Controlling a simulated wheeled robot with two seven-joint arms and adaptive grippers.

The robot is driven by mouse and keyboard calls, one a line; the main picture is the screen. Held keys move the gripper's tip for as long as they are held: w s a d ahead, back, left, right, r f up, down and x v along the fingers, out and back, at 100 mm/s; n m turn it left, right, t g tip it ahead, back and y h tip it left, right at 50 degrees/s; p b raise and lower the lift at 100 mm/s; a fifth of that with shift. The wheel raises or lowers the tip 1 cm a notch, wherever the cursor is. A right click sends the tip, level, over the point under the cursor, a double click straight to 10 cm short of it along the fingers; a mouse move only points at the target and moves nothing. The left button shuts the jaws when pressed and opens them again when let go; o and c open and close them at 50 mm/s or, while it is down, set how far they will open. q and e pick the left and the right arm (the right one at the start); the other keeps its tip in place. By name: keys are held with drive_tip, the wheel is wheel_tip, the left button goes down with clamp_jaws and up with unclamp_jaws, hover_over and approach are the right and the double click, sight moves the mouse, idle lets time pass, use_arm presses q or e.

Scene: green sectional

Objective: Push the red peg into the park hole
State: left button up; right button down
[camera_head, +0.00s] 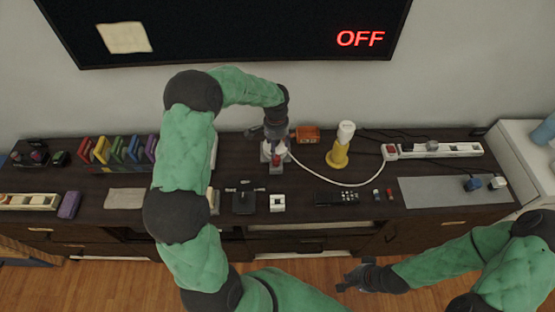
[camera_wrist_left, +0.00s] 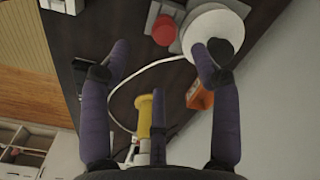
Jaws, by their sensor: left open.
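A red round peg end (camera_head: 276,160) shows on a small grey-and-white device on the dark cabinet top, and it shows from above in the left wrist view (camera_wrist_left: 163,30). A white round part (camera_wrist_left: 213,30) sits beside it on the grey base. I cannot make out the park hole. My left gripper (camera_head: 270,133) is above and just behind the device. In the left wrist view its fingers (camera_wrist_left: 161,52) are spread apart and empty, with the red peg beyond them, apart from the tips. My right gripper (camera_head: 358,278) hangs low in front of the cabinet, too small to read.
A yellow stand with a white top (camera_head: 338,152), an orange box (camera_head: 307,134) and a white cable (camera_head: 335,182) lie right of the device. A black joystick-like box (camera_head: 244,200) and a white switch (camera_head: 277,202) are in front. A grey mat (camera_head: 430,192) lies right.

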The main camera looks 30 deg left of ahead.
sight(276, 163)
use_arm(q)
wheel_tip(276, 163, down, 4)
drive_tip(key=shift+w+r, duration=0.15)
drive_tip(key=shift+r, duration=0.05)
drive_tip(key=f, duration=0.1)
drive_tip(key=f+b, duration=0.1)
drive_tip(key=f, duration=0.3)
drive_tip(key=shift+w+a+b, duration=0.15)
drive_tip(key=shift+a+b, duration=0.1)
drive_tip(key=shift+b, duration=0.15)
drive_tip(key=c, duration=1.1)
